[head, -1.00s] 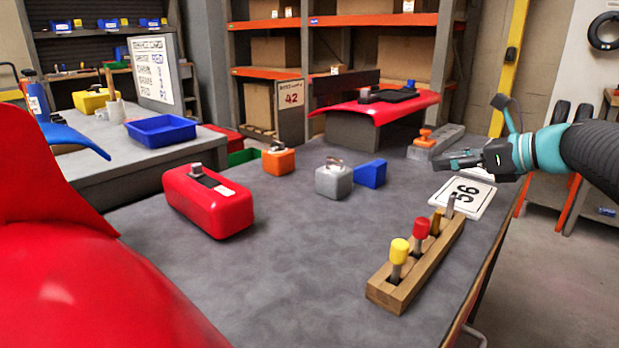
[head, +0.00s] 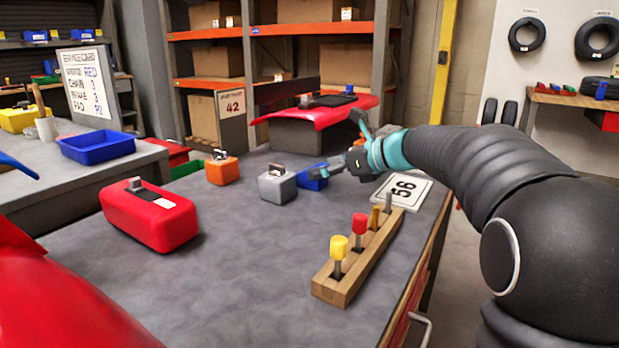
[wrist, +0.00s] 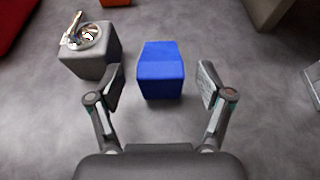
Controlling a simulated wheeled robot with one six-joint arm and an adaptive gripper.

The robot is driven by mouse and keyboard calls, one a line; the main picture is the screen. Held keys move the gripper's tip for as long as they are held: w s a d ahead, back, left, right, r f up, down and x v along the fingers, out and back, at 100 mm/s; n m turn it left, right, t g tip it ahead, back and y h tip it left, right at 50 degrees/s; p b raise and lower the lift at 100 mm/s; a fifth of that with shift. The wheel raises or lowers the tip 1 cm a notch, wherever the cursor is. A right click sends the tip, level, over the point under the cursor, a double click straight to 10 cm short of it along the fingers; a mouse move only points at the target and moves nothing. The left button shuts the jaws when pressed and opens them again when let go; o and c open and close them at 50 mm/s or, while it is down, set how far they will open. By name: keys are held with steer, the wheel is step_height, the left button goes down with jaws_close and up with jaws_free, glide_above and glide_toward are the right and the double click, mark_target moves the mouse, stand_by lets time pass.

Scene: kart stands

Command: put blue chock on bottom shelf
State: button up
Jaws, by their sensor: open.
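The blue chock (head: 313,178) lies on the grey worktable, just right of the grey block in the head view, partly hidden by my gripper. In the wrist view the blue chock (wrist: 160,70) is centred ahead, between the lines of my two fingers. My gripper (head: 333,168) is open and empty; its fingers also show in the wrist view (wrist: 160,88), spread to either side of the chock's near end. Orange-beamed shelving (head: 265,32) stands behind the table; I cannot tell which shelf is the bottom one meant.
A grey block with a metal top (head: 277,185) stands close left of the chock. An orange block (head: 222,170) and red case (head: 150,216) are farther left. A wooden tool rack (head: 345,275) and a "56" plate (head: 403,190) lie at right. The front table middle is clear.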

steer(key=x, duration=0.4)
steer(key=shift+w+a+f, duration=0.1)
steer(key=shift+w+f, duration=0.05)
steer(key=shift+f, duration=0.1)
steer(key=c, duration=1.4)
